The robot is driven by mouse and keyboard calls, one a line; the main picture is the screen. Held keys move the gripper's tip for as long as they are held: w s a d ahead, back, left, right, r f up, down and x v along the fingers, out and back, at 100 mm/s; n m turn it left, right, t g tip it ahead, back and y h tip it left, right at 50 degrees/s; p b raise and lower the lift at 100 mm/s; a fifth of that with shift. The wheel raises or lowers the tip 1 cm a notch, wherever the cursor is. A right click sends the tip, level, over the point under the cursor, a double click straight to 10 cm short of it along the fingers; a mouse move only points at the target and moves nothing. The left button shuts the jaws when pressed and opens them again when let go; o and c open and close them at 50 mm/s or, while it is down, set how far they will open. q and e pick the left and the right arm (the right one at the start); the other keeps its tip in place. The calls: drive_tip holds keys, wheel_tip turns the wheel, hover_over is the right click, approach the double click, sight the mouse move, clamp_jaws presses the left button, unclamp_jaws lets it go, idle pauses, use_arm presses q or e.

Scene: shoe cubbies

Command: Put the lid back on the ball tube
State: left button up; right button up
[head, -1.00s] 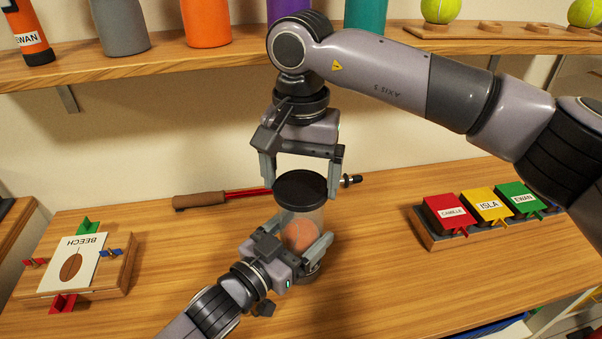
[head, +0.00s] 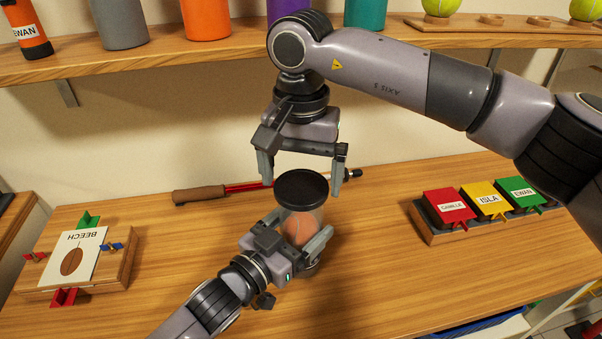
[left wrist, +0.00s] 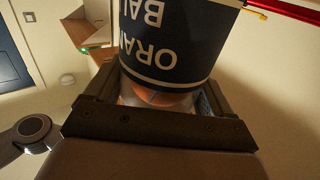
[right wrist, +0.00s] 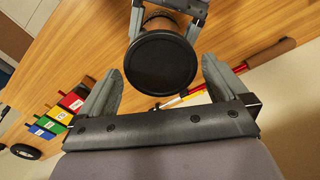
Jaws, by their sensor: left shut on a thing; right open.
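The clear ball tube (head: 303,226) stands upright on the table with an orange ball inside. Its black lid (head: 301,187) sits on top of the tube; in the right wrist view the lid (right wrist: 160,62) looks flat on the mouth. My left gripper (head: 302,244) is shut around the tube's lower body. The left wrist view shows the tube's dark label (left wrist: 172,45) between the fingers. My right gripper (head: 302,165) is open just above and behind the lid, its fingers apart and not touching it. The right wrist view shows both fingers (right wrist: 163,85) spread wide.
A red rod with a brown handle (head: 200,195) lies behind the tube. A tray with red, yellow and green labelled boxes (head: 489,203) stands at the right. A wooden block with a BEECH card (head: 75,262) is at the left. A shelf (head: 390,40) with bottles and balls runs overhead.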

sight(287, 240)
use_arm(q)
drive_tip(key=o, duration=1.4)
drive_tip(key=shift+c, duration=0.2)
use_arm(e)
wheel_tip(287, 240, up, 12)
drive_tip(key=shift+f, duration=0.25)
use_arm(q)
drive_tip(key=shift+a, duration=0.1)
drive_tip(key=shift+v, duration=3.5)
use_arm(e)
drive_tip(key=shift+f, duration=0.25)
use_arm(q)
drive_tip(key=shift+s, duration=0.1)
